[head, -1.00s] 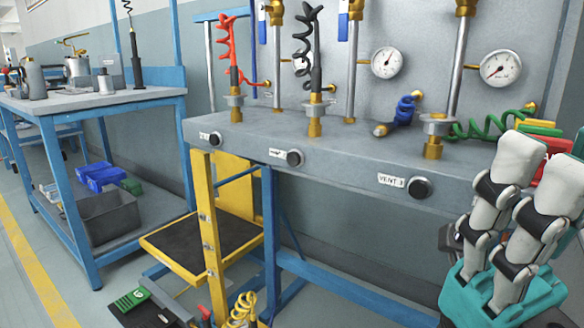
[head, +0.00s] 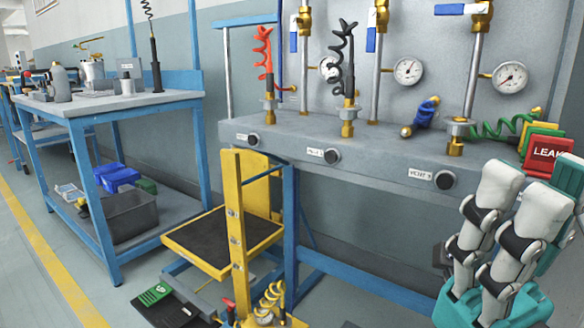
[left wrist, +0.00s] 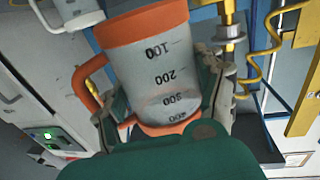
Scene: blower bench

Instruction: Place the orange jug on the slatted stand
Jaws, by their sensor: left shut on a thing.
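The orange jug (left wrist: 155,62) is a grey graduated cylinder with an orange band at each visible end and an orange handle (left wrist: 88,88), seen in the left wrist view. My left gripper (left wrist: 168,100) is shut on it, one finger on each side. The jug and the left gripper are out of the head view. My right gripper (head: 522,195) is at the right of the head view, its fingers apart and nothing seen between them. I cannot make out the slatted stand.
A grey bench (head: 390,150) with gauges and coiled hoses runs along the wall. A yellow step frame (head: 236,215) stands before it. A blue workbench (head: 105,104) stands at left, with a grey bin (head: 130,220) on its lower shelf. Floor is open at far left.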

